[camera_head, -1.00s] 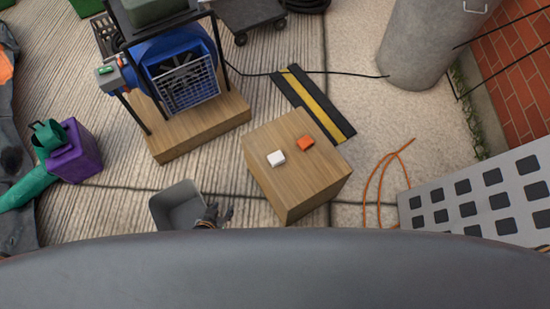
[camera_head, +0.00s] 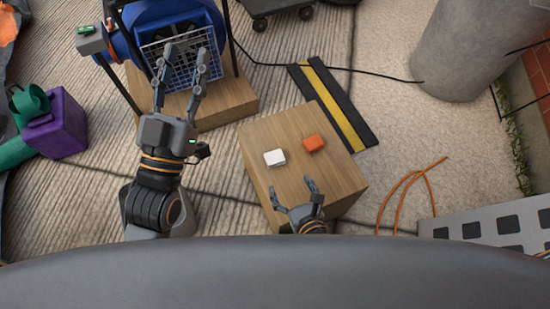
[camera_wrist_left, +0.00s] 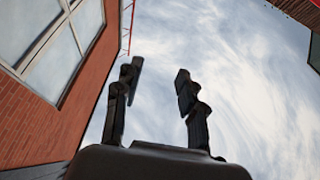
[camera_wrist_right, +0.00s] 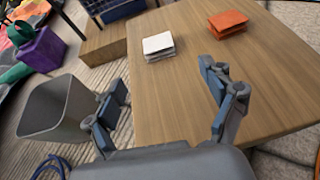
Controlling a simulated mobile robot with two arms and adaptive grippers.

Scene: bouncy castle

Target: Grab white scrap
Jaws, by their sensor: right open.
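The white scrap (camera_head: 274,157) lies on top of a wooden block (camera_head: 248,143), left of an orange scrap (camera_head: 313,143). In the right wrist view the white scrap (camera_wrist_right: 158,46) looks like a small folded stack. My right gripper (camera_head: 293,189) is open and empty at the near edge of the block, short of the white scrap and apart from it. In the right wrist view its fingers (camera_wrist_right: 160,100) are spread below the scrap. My left gripper (camera_head: 185,58) is open and empty, raised at the left; its wrist view (camera_wrist_left: 156,80) shows sky between its fingers.
A grey bin (camera_wrist_right: 62,108) stands left of the block. A blue blower (camera_head: 150,22) on a wooden base (camera_head: 225,105) is at the back left. A purple box (camera_head: 58,128) is at the far left. An orange cord (camera_head: 405,185) lies to the right of the block.

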